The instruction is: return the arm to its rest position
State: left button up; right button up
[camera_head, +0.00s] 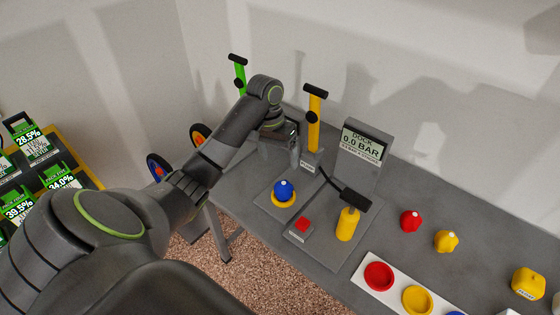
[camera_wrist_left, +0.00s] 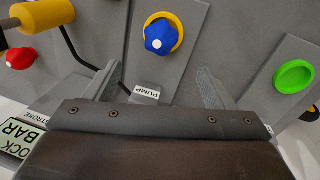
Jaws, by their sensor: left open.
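My left arm comes in from the left in the head view and reaches over the grey table. My left gripper (camera_head: 293,152) is open and points down behind the blue knob (camera_head: 284,190), close to the yellow-handled lever (camera_head: 314,112). In the left wrist view its two fingers (camera_wrist_left: 158,72) stand wide apart with nothing between them. The blue knob in its yellow ring (camera_wrist_left: 160,35) and the PUMP label (camera_wrist_left: 145,94) show beyond the fingers. My right gripper is in neither view.
A green lever (camera_head: 238,72) stands behind the arm. The DOCK display (camera_head: 363,145) reads 0.0 BAR. A yellow cylinder (camera_head: 347,224), a red button (camera_head: 302,224) and red (camera_head: 410,221) and yellow (camera_head: 446,240) knobs stand right. Labelled boxes (camera_head: 32,145) are at far left.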

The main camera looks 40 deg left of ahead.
pick_arm(q)
jog(key=shift+a+r, duration=0.1)
jog(key=shift+r, duration=0.4)
jog(key=shift+f, duration=0.1)
